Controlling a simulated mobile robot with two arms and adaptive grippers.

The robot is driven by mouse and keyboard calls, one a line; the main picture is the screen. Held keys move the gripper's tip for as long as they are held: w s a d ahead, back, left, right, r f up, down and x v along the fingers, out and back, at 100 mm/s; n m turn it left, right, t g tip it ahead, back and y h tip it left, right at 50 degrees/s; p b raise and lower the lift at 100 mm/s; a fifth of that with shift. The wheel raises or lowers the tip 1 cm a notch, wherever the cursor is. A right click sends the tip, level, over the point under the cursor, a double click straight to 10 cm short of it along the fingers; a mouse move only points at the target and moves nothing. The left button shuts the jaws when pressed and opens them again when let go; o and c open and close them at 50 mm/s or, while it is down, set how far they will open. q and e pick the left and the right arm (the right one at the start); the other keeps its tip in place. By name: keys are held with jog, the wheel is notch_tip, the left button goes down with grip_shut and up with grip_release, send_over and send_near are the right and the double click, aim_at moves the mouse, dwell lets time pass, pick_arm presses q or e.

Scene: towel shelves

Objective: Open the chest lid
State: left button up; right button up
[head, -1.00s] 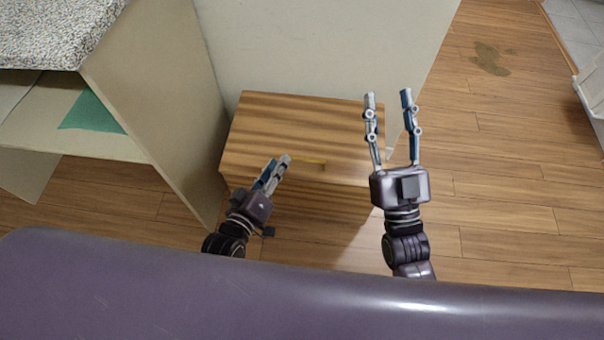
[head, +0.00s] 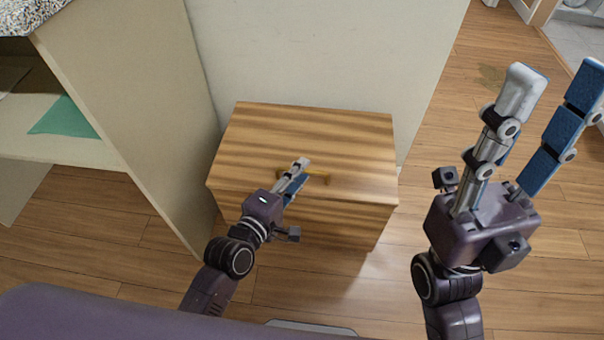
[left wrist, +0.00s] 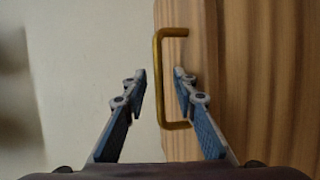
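The wooden chest (head: 300,130) stands on the floor against a pale wall, its lid shut. A gold bar handle (head: 321,175) is on the chest near the front edge of its top. My left gripper (head: 301,170) is at this handle and partly covers it. In the left wrist view the handle (left wrist: 159,80) lies between the fingers of my left gripper (left wrist: 162,86), with gaps on both sides. Whether a finger touches it is not clear. My right gripper (head: 556,80) is open and empty, to the right of the chest.
A shelf unit (head: 120,100) with a green cloth (head: 64,118) on its shelf stands close on the chest's left. The pale wall (head: 320,50) rises behind the chest.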

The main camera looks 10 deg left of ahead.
pick_arm(q)
jog(key=shift+w+d+f, duration=0.1)
jog(key=shift+w+d, duration=0.15)
jog(key=shift+w, duration=0.35)
grip_shut()
